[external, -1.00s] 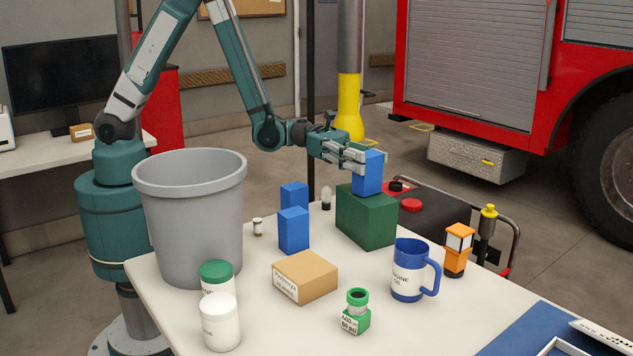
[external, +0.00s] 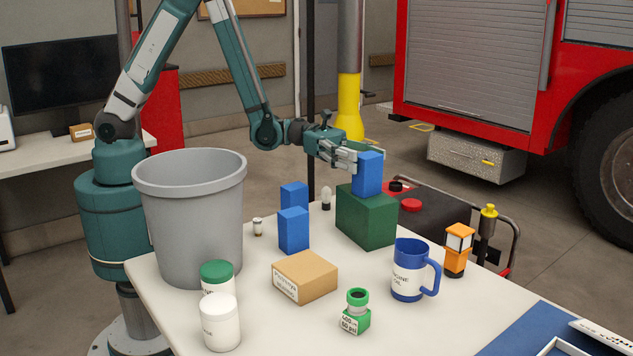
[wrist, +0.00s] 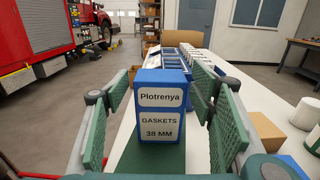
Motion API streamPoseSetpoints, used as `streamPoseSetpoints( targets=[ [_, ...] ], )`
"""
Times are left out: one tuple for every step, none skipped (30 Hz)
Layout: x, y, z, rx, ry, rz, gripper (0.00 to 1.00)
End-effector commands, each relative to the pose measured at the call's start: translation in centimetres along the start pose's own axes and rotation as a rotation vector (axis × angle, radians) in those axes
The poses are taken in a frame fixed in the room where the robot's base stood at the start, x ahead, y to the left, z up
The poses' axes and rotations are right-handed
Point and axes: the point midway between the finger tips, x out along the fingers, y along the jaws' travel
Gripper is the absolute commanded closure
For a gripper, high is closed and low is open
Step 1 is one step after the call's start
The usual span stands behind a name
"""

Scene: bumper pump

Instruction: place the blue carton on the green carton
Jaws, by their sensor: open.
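The blue carton (external: 368,176) stands upright on top of the green carton (external: 366,218). My gripper (external: 348,158) is open just left of the blue carton, level with its upper part. In the wrist view the blue carton (wrist: 160,105) shows its white labels, and the green pads stand apart at its left and right. The top of the green carton (wrist: 140,160) shows beneath it.
Two other blue cartons (external: 293,230) stand left of the green carton. A grey bin (external: 190,225), a tan box (external: 305,277), a mug (external: 408,270) and an orange lantern (external: 456,250) also stand on the white table (external: 260,335).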

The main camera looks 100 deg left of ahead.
Motion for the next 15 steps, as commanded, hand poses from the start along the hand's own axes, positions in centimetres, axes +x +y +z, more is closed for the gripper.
streamPoseSetpoints(
  targets=[
    [-0.7,0.1,0.1,0.000,0.000,0.001,0.44],
    [-1.1,0.1,0.1,0.000,0.000,0.001,0.44],
    [-1.7,0.1,0.1,0.000,0.000,0.002,0.44],
    [-2.1,0.1,0.1,0.000,0.000,0.002,0.44],
    [-2.5,0.1,0.1,0.000,0.000,0.002,0.44],
    [-3.1,0.1,0.1,0.000,0.000,0.001,0.44],
    [-3.6,0.1,0.1,0.000,0.000,0.001,0.44],
    [-4.0,0.1,0.1,0.000,0.000,0.002,0.44],
    [-4.6,0.1,0.1,0.000,0.000,0.002,0.44],
    [-5.0,0.1,0.1,0.000,0.000,0.002,0.44],
    [-5.5,0.1,0.1,0.000,0.000,0.001,0.44],
    [-6.1,0.1,0.1,0.000,0.000,0.002,0.44],
    [-6.5,0.1,0.1,0.000,0.000,0.002,0.44],
    [-6.9,0.1,0.1,0.000,0.000,0.002,0.44],
    [-7.4,0.1,0.1,0.000,0.000,0.001,0.44]
  ],
)
